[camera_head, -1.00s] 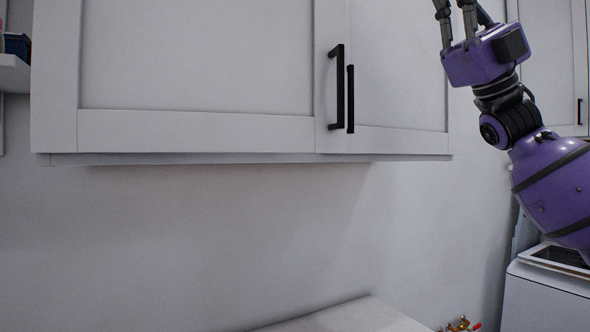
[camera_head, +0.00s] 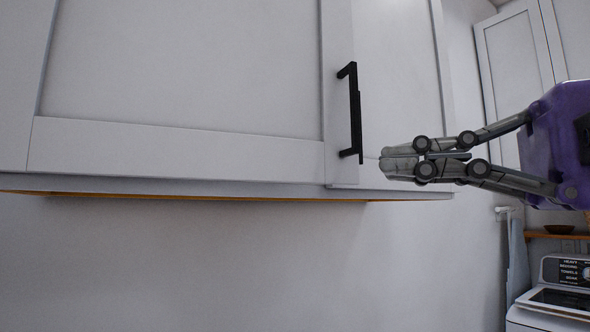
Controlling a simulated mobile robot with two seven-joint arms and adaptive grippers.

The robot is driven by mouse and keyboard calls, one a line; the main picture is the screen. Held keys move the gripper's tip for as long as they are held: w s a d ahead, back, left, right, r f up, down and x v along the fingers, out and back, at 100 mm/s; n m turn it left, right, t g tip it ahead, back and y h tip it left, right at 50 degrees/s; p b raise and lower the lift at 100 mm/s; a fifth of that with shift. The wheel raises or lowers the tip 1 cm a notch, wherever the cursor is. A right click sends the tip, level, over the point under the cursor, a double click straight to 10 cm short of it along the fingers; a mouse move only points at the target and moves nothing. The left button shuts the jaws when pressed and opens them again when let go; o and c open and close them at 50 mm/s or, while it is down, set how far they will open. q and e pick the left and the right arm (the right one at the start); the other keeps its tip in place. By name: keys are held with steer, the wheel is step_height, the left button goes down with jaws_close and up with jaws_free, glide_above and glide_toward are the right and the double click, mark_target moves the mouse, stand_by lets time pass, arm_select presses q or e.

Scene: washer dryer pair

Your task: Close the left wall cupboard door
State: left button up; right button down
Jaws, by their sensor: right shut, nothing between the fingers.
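The left wall cupboard door (camera_head: 180,75) is a pale grey framed panel that fills the upper left of the head view. Its black bar handle (camera_head: 352,110) is upright near its right edge. The door stands close to the cupboard front; I cannot tell whether a small gap is left. My right gripper (camera_head: 390,163) comes in from the right, its fingers together and empty. Its tips point left, just right of the handle's lower end, in front of the neighbouring right door (camera_head: 400,70). Contact cannot be told. My left gripper is not in view.
Below the cupboard is bare wall (camera_head: 200,260) with free room. A washer (camera_head: 565,300) with a control panel stands at the lower right, under a wooden shelf (camera_head: 560,236). Another tall cupboard door (camera_head: 500,70) is at the back right.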

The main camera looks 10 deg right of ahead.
mark_target(291, 170)
steer(key=x, duration=0.4)
steer(key=w+d+p+x, duration=0.1)
steer(key=x, duration=0.3)
steer(key=w+p+x, duration=0.1)
steer(key=x, duration=0.3)
steer(key=shift+w, duration=0.4)
